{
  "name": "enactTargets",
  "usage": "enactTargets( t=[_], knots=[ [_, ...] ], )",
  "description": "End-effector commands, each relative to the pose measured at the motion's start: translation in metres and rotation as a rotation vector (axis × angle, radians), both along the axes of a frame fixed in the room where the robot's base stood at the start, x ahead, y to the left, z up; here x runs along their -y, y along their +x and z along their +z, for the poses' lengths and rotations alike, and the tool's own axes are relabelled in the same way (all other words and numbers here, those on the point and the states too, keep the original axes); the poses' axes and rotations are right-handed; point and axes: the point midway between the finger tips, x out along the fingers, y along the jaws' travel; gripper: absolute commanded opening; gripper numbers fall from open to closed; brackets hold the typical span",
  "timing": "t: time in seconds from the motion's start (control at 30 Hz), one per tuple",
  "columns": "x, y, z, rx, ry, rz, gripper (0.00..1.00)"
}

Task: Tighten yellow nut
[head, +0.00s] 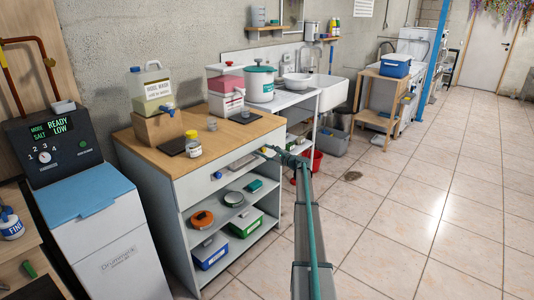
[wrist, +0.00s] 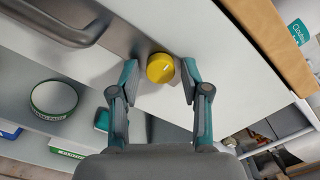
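The yellow nut (wrist: 160,67) is a round yellow knob on the pale front panel of the wooden-topped cabinet, below the countertop edge. In the wrist view it sits between my gripper's (wrist: 160,75) two teal-and-grey fingertips. The fingers are apart, with a narrow gap on each side of the nut, so my gripper is open around it and does not appear to touch it. In the head view the nut shows as a small yellow spot (head: 264,149) at the tip of my gripper (head: 269,152), partly covered by it. Its threads are not visible.
A grey handle (wrist: 60,22) lies beside the nut on the panel. A blue knob (head: 218,175) is farther left. The tiled floor at right is clear.

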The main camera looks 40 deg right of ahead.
Motion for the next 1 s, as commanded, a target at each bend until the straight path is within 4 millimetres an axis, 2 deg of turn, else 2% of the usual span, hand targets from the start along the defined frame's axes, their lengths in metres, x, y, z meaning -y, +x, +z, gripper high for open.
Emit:
enactTargets(
  t=[0.3, 0.47, 1.0],
  knots=[
    [0.000, -0.001, 0.000, 0.000, -0.001, 0.000, 0.55],
    [0.002, -0.010, 0.000, 0.000, -0.001, -0.001, 0.55],
    [0.023, -0.100, 0.000, 0.000, 0.000, -0.003, 0.55]
  ],
)
